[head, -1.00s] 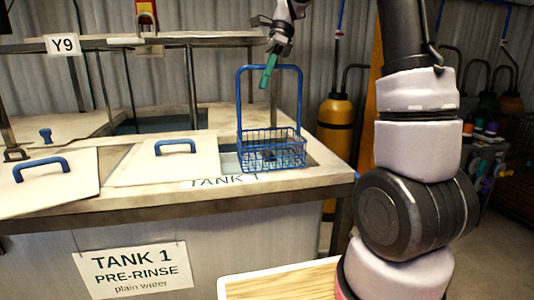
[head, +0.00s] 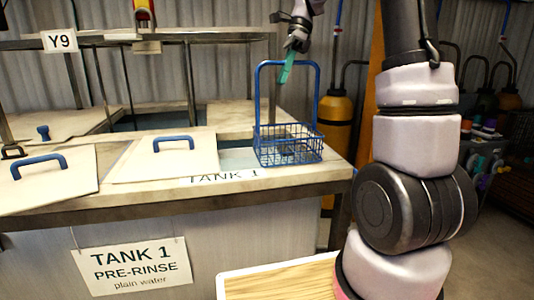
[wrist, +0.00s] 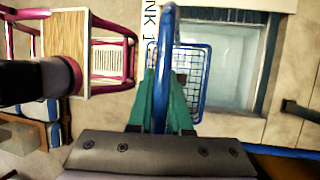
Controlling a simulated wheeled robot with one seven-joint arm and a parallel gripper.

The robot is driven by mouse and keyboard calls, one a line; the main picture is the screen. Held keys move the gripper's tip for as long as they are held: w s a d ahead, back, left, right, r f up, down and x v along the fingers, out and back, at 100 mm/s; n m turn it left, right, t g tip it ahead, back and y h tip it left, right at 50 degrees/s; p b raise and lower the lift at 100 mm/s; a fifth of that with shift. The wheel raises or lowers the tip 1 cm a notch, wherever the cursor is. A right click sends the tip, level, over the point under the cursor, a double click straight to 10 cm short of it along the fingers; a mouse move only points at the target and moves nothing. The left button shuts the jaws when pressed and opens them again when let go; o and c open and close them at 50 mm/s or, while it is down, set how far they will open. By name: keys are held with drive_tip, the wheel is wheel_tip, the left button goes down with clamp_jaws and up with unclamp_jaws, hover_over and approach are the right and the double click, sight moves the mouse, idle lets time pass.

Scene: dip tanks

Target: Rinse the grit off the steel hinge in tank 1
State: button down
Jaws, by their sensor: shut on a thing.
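My gripper (head: 287,66) has teal fingers shut on the top of the blue wire basket's tall handle. The handle also runs between the fingers (wrist: 162,88) in the wrist view. The basket (head: 289,146) hangs upright below, at the right end of tank 1's opening. Tank 1 (head: 238,158) shows water beside the basket. In the wrist view the basket mesh (wrist: 192,72) overlaps the edge of the water opening (wrist: 235,70). A small dark brownish thing (wrist: 181,77) shows in the basket, partly hidden by the handle; I cannot tell whether it is the steel hinge or has grit.
A pale lid with a blue handle (head: 174,143) lies left of the opening, with another lid (head: 38,168) farther left. The TANK 1 sign (head: 135,267) hangs in front. A yellow cylinder (head: 334,122) stands behind the tank's right end.

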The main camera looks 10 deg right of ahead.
idle(0.4)
drive_tip(key=a, duration=1.2)
idle(0.3)
idle(0.4)
drive_tip(key=shift+w+r, duration=0.1)
drive_tip(key=w+d, duration=0.5)
drive_tip(key=d, duration=0.1)
wheel_tip(320, 180, down, 21)
drive_tip(key=shift+f, duration=0.1)
idle(0.9)
